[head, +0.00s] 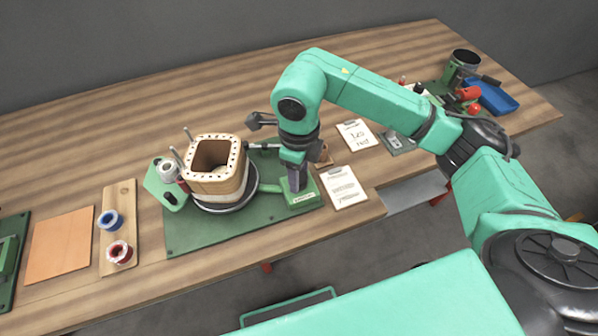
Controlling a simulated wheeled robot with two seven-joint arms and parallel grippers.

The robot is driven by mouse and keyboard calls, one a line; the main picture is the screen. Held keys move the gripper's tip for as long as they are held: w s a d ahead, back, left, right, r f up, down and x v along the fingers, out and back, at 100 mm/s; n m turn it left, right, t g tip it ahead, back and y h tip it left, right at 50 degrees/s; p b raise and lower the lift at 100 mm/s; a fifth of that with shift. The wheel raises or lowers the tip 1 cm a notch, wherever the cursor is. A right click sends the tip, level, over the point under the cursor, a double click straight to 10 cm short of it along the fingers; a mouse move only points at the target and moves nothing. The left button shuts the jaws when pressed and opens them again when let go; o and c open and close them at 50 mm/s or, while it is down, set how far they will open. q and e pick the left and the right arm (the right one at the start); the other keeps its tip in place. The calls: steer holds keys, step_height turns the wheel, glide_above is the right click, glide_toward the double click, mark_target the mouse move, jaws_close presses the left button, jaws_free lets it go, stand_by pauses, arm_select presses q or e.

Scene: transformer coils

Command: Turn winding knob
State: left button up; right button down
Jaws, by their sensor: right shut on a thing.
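A square tan coil former (216,166) with dotted rim and open top stands on a round dark base on the green winding fixture plate (190,235). A green gear or drive box (300,197) sits at the plate's right end, joined to the coil's base by a green arm. My right gripper (294,178) points down over this box, right of the coil. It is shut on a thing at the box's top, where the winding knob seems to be. The fingers mostly hide the knob. My left gripper is not in view.
Left of the plate, a wooden board holds a blue spool (109,220) and a red spool (119,252), beside an orange sheet (61,245). Clipboards (343,188) lie right of the box. Tools and a blue tray (493,97) are at the far right.

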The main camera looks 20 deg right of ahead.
stand_by(0.3)
steer(key=shift+c, duration=1.6)
jaws_free()
steer(key=shift+r, duration=0.1)
step_height(320, 180, up, 14)
steer(key=shift+r, duration=0.2)
steer(key=shift+w, duration=0.1)
